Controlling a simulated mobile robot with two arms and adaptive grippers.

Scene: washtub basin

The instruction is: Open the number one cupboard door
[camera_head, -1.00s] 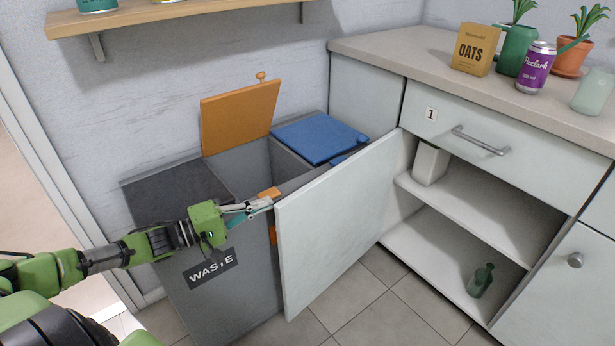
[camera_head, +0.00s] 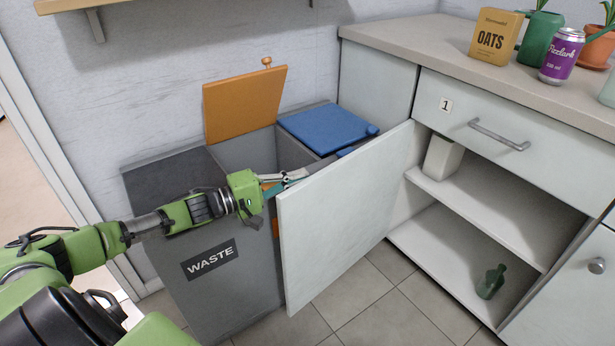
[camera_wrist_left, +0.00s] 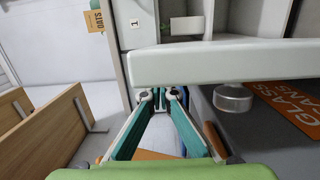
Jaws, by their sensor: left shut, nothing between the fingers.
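The cupboard door (camera_head: 345,215) under the drawer marked 1 (camera_head: 446,104) stands wide open, swung out to the left towards the bins. In the wrist view its top edge (camera_wrist_left: 230,62) crosses the picture, with its round knob (camera_wrist_left: 233,97) on the near face. My left gripper (camera_head: 302,176) is shut and empty, at the door's outer side near its top free edge. In the wrist view its fingertips (camera_wrist_left: 159,96) point at the door. I cannot tell whether they touch it. My right gripper is not in view.
The cupboard's shelves (camera_head: 480,205) show, with a white box (camera_head: 442,158) and a green bottle (camera_head: 490,282). The grey waste bin (camera_head: 220,290), with a raised orange lid (camera_head: 243,103) and a blue lid (camera_head: 325,132), stands close behind the door. Tiled floor (camera_head: 385,300) is clear in front.

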